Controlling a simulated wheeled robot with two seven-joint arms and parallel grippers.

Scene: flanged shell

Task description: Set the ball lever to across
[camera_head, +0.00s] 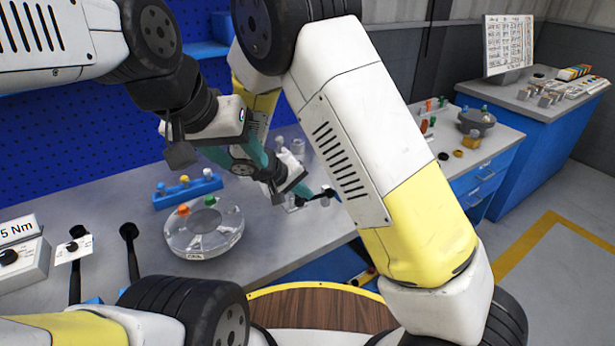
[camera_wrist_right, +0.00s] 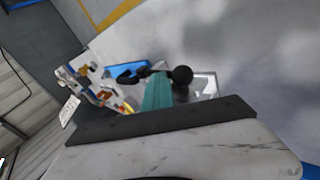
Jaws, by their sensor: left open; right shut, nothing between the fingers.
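The ball lever (camera_head: 329,193) sits at the bench's right part, with a dark ball end and a dark rod beside a small metal plate. In the right wrist view, its black ball (camera_wrist_right: 183,75) shows just right of the teal fingers, with a pale metal plate behind. My right gripper (camera_head: 303,191) is shut and empty, its teal fingertips close to the lever; whether they touch it I cannot tell. Its fingers also show in the right wrist view (camera_wrist_right: 157,92). My left gripper (camera_head: 250,160) is open and empty above the bench, left of the right gripper. My right arm partly hides the lever's surroundings.
A round clear flanged shell (camera_head: 204,240) with orange and green knobs stands left of the lever. A blue rack (camera_head: 187,192) with several pegs is behind it. Black-handled tools (camera_head: 130,252) and a torque box (camera_head: 22,262) are at left. Another bench (camera_head: 480,150) stands at right.

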